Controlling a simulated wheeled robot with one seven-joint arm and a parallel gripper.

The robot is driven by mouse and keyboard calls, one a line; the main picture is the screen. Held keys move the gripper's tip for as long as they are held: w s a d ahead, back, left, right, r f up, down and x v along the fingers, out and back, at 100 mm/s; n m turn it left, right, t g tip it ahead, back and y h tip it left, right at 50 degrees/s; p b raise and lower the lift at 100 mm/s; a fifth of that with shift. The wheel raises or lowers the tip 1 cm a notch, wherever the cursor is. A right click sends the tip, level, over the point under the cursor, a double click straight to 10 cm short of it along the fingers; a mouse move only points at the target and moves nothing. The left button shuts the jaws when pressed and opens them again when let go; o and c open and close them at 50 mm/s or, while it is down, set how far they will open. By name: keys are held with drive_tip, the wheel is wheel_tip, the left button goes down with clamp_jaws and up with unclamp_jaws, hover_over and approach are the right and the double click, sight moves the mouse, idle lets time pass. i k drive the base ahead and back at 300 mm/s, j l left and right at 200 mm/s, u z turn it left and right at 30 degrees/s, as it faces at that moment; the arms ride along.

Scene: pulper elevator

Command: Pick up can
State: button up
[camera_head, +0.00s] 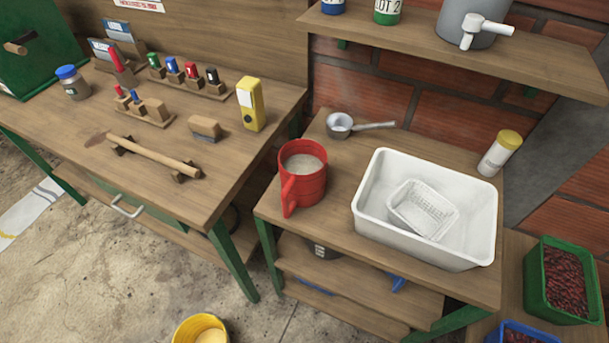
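Several can-like things show in the head view, and I cannot tell which one the task means. A green labelled can (387,11) marked "LOT 2" stands on the upper wall shelf, cut off by the top edge. A blue can (333,5) stands to its left, mostly cut off. A red jug with a handle (302,176) stands upright on the lower bench, with pale grainy contents. A dark container with a label (321,248) sits on the shelf below, partly hidden by the bench top. My gripper is not in view.
A white basin (425,209) holding a white basket (423,209) stands right of the jug, near a metal scoop (343,124) and a yellow-lidded bottle (500,153). The left workbench (215,180) carries tools. A yellow bucket (202,330) stands low at the front.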

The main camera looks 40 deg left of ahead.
sight(303, 166)
drive_tip(key=u, duration=1.2)
drive_tip(key=i+j+u, duration=0.15)
drive_tip(key=j, duration=0.2)
drive_tip(key=j+u, duration=0.2)
drive_tip(key=j, duration=0.15)
drive_tip(key=i+j+u, duration=0.15)
drive_tip(key=j, duration=0.15)
drive_tip(key=i+j+u, duration=0.15)
drive_tip(key=j, duration=0.15)
